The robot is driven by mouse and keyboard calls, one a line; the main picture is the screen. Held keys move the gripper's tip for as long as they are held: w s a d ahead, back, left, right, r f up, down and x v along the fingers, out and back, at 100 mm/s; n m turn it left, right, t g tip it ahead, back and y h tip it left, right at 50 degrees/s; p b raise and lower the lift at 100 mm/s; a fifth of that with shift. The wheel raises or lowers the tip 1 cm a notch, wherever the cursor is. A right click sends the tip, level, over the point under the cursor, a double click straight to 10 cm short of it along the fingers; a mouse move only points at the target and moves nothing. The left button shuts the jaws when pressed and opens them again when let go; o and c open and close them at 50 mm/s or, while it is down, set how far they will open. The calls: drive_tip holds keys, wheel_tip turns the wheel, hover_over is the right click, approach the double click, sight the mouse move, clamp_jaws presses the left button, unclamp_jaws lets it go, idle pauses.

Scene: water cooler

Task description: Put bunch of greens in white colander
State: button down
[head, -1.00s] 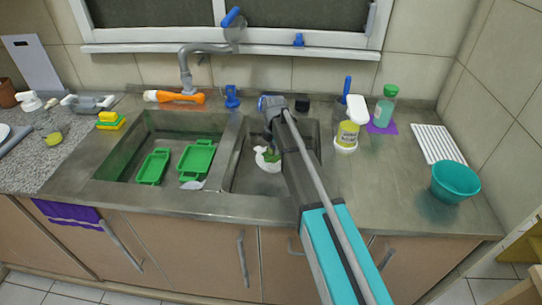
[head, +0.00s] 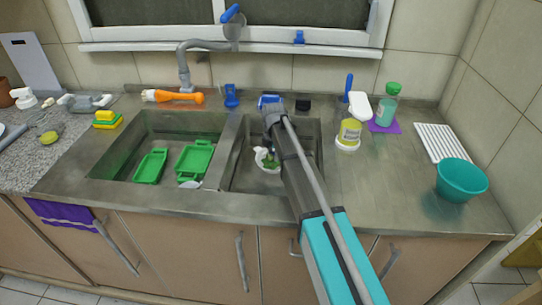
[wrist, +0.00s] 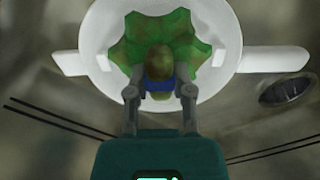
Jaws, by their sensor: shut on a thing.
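The white colander (wrist: 88,45), round with two flat handles, sits in the right sink basin. It also shows in the head view (head: 261,158), partly hidden by my arm. The bunch of greens (wrist: 190,48) has spread green leaves and a stem with a blue band. My gripper (wrist: 159,88) is shut on the banded stem. In the wrist view the leaves lie within the colander's rim. I cannot tell whether they touch its bottom. In the head view the greens (head: 270,162) show at the colander, and my fingers are hidden behind the arm.
Two green trays (head: 193,160) lie in the left basin. The grey faucet (head: 184,65) stands behind the sink. A drain (wrist: 287,90) lies beside the colander.

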sight(273, 153)
drive_tip(key=shift+c, duration=2.4)
unclamp_jaws()
drive_tip(key=shift+f, duration=0.1)
wheel_tip(273, 153, up, 12)
drive_tip(key=p, duration=1.2)
